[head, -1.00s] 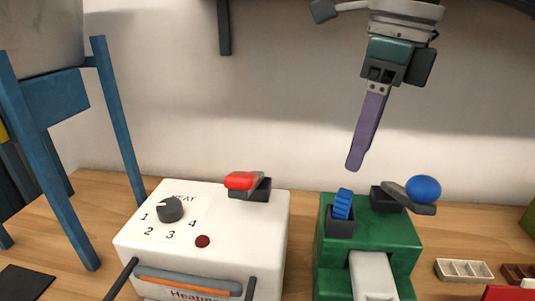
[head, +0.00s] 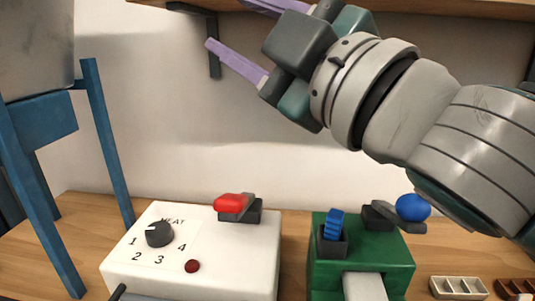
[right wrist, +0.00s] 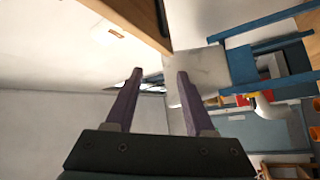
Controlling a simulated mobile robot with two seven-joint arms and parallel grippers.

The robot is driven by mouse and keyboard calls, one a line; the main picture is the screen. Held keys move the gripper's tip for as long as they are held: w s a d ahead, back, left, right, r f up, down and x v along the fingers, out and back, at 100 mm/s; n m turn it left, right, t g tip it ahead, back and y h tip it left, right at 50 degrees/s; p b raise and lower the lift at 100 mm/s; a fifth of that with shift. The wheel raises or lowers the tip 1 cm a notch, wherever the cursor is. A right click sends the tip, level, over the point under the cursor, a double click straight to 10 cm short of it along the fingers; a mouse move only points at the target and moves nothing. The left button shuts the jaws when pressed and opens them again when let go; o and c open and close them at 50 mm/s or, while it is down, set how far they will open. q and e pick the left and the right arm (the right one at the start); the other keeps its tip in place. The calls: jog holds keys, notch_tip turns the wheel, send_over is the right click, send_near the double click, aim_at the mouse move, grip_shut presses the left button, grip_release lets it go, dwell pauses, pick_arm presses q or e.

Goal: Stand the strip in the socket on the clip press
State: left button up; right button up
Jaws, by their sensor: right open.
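The green clip press (head: 390,262) stands on the table at the lower right of the head view. On its left top is a small dark socket (head: 332,245). A ribbed blue strip (head: 335,221) stands in that socket, tilted a little to the right; its lower end is hidden inside. My right gripper (head: 226,21) is high up near the shelf, well above and left of the press, with its purple fingers apart and pointing left. It also shows open and empty in the right wrist view (right wrist: 160,72). My left gripper is not in view.
A white heating machine (head: 210,265) with a dial and red-topped lever (head: 234,204) stands left of the press. The press has a blue-knobbed lever (head: 413,207). A blue-legged stand (head: 105,145) is at left. A wooden shelf (head: 450,8) runs overhead. A compartment tray (head: 458,287) lies at right.

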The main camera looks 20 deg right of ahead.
jog(key=s+d+f+m+g+h, duration=0.3)
jog(key=d+f+m+g, duration=0.15)
jog(key=f, duration=0.35)
jog(key=s+d+f+m+g+h, duration=0.25)
jog(key=f+m+h, duration=0.2)
jog(key=f, duration=0.25)
jog(key=s+f+m+g+y, duration=0.1)
jog(key=s+f+g, duration=0.4)
jog(key=s, duration=0.4)
jog(key=s+a+f+m+g+y, duration=0.1)
jog(key=s+f+m+g, duration=0.1)
jog(key=s+f+g, duration=0.3)
jog(key=s+f, duration=0.2)
jog(key=s, duration=0.2)
jog(key=shift+s+f+m, duration=0.15)
jog(key=shift+f+m, duration=0.15)
jog(key=shift+a, duration=0.1)
